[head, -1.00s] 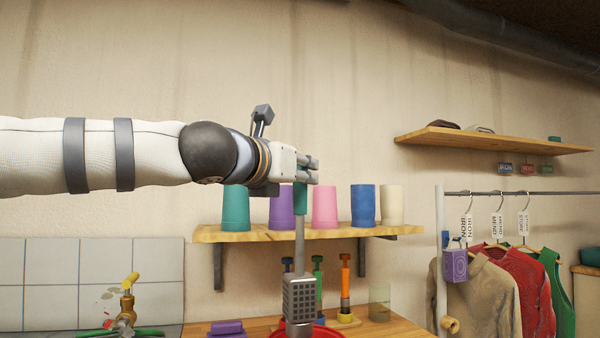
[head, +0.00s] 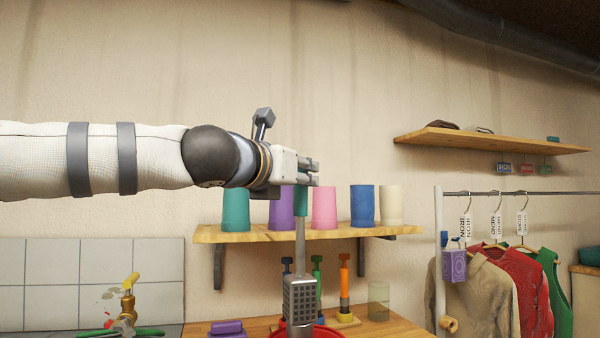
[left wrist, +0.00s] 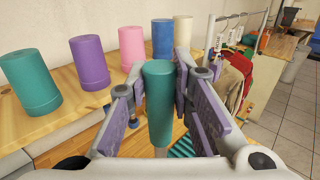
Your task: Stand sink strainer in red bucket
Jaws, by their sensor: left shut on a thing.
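My left gripper (head: 312,172) is shut on the teal handle of the sink strainer (head: 300,298). The strainer hangs upright, its grey perforated head at the bottom of a thin metal shaft. The teal handle also shows between the purple finger pads in the left wrist view (left wrist: 159,100). The red bucket (head: 327,332) shows only as a rim at the bottom edge of the head view, with the strainer's head over or inside it. Its inside is out of view, so I cannot tell how deep the head sits. My right gripper is not in view.
A wall shelf (head: 240,236) with several coloured cups stands just behind the gripper. Below it are upright tools with coloured handles (head: 345,280), a clear glass (head: 378,300) and a purple block (head: 226,328) on the wooden counter. Clothes (head: 520,290) hang on a rail at the right.

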